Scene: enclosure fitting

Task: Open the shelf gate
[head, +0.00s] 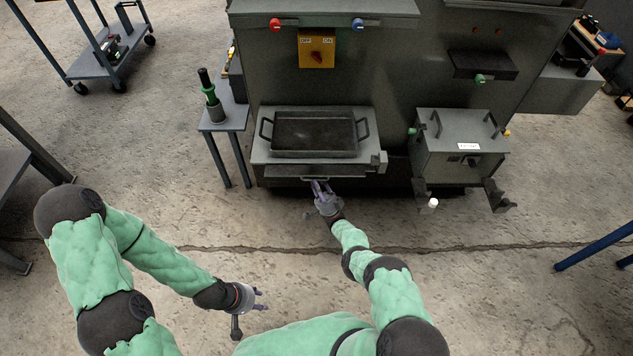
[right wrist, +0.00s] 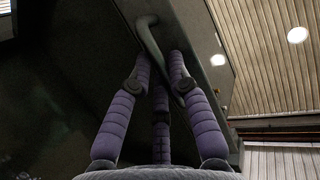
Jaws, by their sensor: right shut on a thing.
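The shelf (head: 258,150) juts from the front of the grey enclosure. A flat grey gate panel (head: 285,171) with a bar handle (head: 342,177) lies along its front edge. My right gripper (head: 319,185) is at this handle. In the right wrist view its purple padded fingers (right wrist: 160,85) are closed around the curved grey handle bar (right wrist: 150,38), beneath a dark panel (right wrist: 190,30). Whether the gate is open or closed is not clear. My left gripper (head: 260,299) is open and empty above the floor, away from the shelf.
A dark tray (head: 315,153) with two side handles stands on the shelf. A grey box (head: 455,165) with handles is at the right, with a small white cylinder (head: 433,203) near its foot. A side table (head: 213,125) holds a green-handled tool. Floor in front is clear.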

